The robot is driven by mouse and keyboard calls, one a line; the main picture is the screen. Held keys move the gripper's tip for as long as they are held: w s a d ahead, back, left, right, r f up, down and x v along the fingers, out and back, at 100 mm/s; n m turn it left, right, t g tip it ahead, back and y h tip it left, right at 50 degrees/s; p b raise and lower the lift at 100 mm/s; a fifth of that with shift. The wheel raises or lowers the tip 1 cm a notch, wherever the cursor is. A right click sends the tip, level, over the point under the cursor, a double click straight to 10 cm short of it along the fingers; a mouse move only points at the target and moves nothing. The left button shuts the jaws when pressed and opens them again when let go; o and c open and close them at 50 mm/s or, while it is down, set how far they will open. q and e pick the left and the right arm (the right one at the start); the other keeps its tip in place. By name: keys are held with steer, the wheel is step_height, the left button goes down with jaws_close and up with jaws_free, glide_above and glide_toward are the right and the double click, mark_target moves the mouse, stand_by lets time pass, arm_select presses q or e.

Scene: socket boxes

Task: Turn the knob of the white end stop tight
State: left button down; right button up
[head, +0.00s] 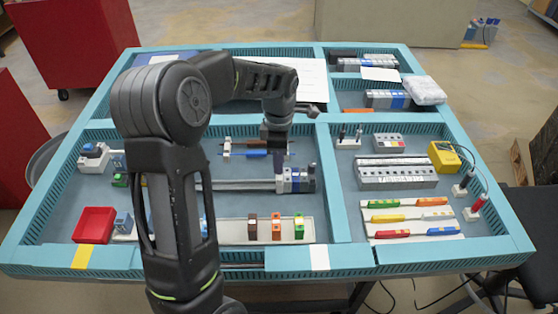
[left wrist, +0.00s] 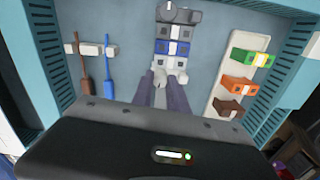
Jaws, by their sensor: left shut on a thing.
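The metal rail (head: 240,185) lies across the middle compartment, with a row of terminal blocks (head: 297,180) at its right end. In the left wrist view the row shows a dark grey piece with a round dial, a grey block, a blue block (left wrist: 173,47) and the white end stop (left wrist: 170,67). My left gripper (head: 275,158) points down at the left end of this row. In the left wrist view its two dark fingers (left wrist: 163,92) reach the white end stop and are shut on its knob, which is mostly hidden between them. My right gripper is not in view.
A pale tray (head: 235,231) holds brown, orange and green blocks. A red bin (head: 94,225) stands front left. Teal dividers (head: 345,190) edge the compartments.

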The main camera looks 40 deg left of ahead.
arm_select(q)
steer(key=m, duration=0.4)
steer(key=shift+w, duration=0.1)
steer(key=m, duration=0.4)
steer(key=shift+m+b, duration=0.3)
steer(key=shift+b, duration=0.05)
steer(key=m, duration=1.2)
steer(key=shift+r+m, duration=0.1)
steer(key=shift+m, duration=0.2)
steer(key=m, duration=1.3)
steer(key=shift+m, duration=0.3)
